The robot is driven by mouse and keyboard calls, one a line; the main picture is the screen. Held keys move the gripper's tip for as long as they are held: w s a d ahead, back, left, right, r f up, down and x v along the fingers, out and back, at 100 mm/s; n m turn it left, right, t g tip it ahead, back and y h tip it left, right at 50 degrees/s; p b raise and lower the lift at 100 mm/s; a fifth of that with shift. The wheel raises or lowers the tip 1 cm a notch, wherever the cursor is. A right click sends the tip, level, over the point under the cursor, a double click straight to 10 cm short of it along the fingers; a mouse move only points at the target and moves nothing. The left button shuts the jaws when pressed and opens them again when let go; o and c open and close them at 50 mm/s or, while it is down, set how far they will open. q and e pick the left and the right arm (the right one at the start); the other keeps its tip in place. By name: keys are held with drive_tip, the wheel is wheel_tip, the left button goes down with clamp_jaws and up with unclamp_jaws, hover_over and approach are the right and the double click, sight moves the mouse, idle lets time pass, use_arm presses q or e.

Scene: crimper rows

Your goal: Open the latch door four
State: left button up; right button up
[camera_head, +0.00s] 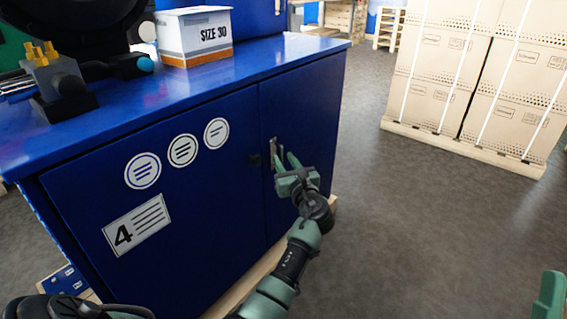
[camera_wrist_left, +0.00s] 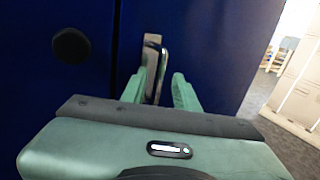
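The blue cabinet marked 4 (camera_head: 136,224) has two shut door panels. The right panel (camera_head: 305,107) carries a metal latch handle (camera_head: 273,150), which also shows upright in the left wrist view (camera_wrist_left: 152,54). My left gripper (camera_head: 285,162) is at this handle, its two green fingers pointing at the door. In the left wrist view the fingers (camera_wrist_left: 158,90) are apart, with the handle's lower end between them. I cannot tell whether they touch it. A green part of my right arm shows at the right edge; its fingers cannot be made out.
A round black knob (camera_wrist_left: 71,46) sits on the door left of the handle. A SIZE 30 box (camera_head: 194,38) and a crimping tool (camera_head: 58,82) stand on the cabinet top. Strapped cartons on a pallet (camera_head: 460,143) stand at right. The grey floor (camera_head: 420,240) between is clear.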

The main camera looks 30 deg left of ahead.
use_arm(q)
drive_tip(key=shift+w+a, duration=0.3)
drive_tip(key=shift+a, duration=0.15)
clamp_jaws()
idle(1.2)
